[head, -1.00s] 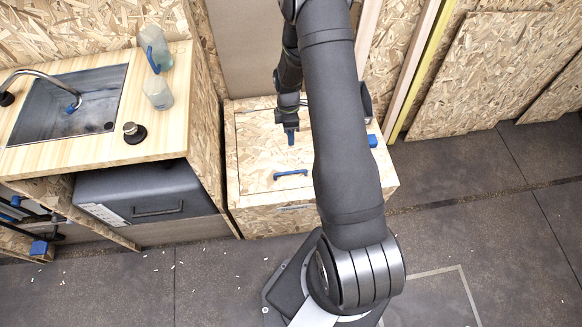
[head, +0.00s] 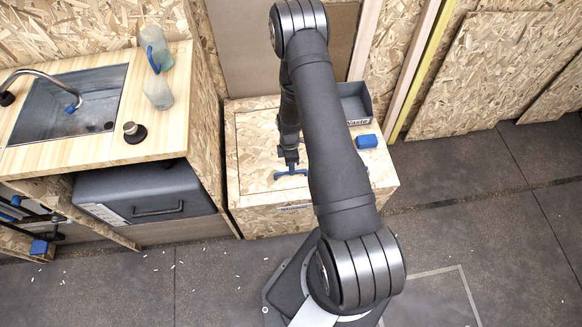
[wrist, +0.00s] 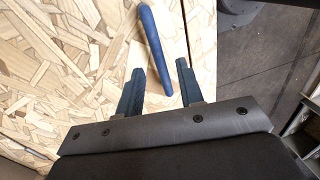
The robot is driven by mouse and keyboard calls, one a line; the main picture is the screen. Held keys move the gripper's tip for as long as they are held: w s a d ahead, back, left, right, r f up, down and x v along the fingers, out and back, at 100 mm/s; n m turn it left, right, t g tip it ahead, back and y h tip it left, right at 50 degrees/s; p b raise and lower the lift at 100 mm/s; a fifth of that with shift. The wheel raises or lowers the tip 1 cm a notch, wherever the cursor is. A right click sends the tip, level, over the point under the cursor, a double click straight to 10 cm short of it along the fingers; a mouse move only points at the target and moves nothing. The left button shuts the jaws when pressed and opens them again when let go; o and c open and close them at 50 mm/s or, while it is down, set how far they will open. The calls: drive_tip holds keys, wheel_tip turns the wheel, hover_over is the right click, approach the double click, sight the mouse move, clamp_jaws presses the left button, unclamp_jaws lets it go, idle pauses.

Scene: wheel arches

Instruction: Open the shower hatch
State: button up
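The hatch (head: 255,150) is a wood-chip panel lying flat and closed on top of a low wood-chip box. Its blue bar handle (head: 291,174) sits near the front edge. My gripper (head: 289,166) points down right at the handle in the head view. In the wrist view my gripper (wrist: 160,68) is open, with a gap between its two fingers. The handle (wrist: 156,45) runs into that gap, with a finger on each side and its near end between them. I cannot tell how far the fingertips reach down beside it.
A blue block (head: 367,141) and a grey bin (head: 355,105) stand on the box's right part. A counter with a sink (head: 70,100) and bottles is to the left. Wood-chip wall is behind. The dark floor (head: 480,180) on the right is clear.

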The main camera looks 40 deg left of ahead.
drive_tip(key=shift+s+d+f, duration=0.15)
drive_tip(key=shift+f, duration=0.8)
clamp_jaws()
drive_tip(key=shift+r, duration=0.15)
